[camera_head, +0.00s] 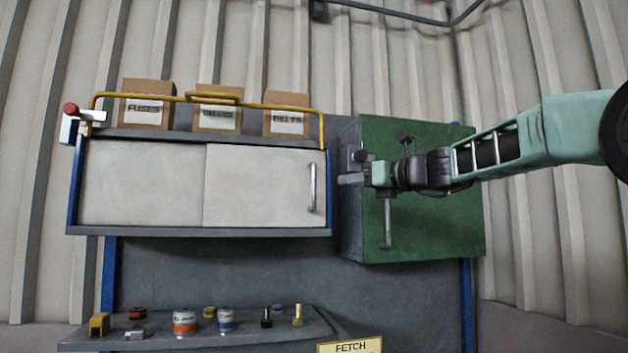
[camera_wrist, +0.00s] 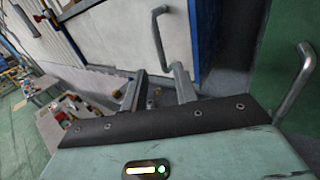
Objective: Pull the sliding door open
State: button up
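The sliding door (camera_head: 262,184) is the pale right-hand panel of a wall cabinet, beside a similar left panel (camera_head: 140,182). Its upright metal bar handle (camera_head: 312,187) is near its right edge. The handle also shows in the wrist view (camera_wrist: 161,40), beyond my fingertips. My gripper (camera_head: 345,168) is to the right of the handle in the head view, in front of the green cabinet's left side. In the wrist view my two fingers (camera_wrist: 157,82) stand apart with nothing between them. The handle appears clear of both fingers.
A green cabinet (camera_head: 435,225) with its own bar handle (camera_head: 387,222) stands right, close behind my gripper. A yellow rail (camera_head: 280,106) and boxes (camera_head: 147,104) are on top of the cabinet. A shelf (camera_head: 250,335) below holds several small items.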

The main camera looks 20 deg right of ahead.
jog(key=p+x, duration=0.5)
jog(key=x, duration=0.7)
jog(key=shift+w+a+p, duration=0.1)
jog(key=shift+w+p, duration=0.05)
jog(key=shift+p, duration=0.15)
grip_shut()
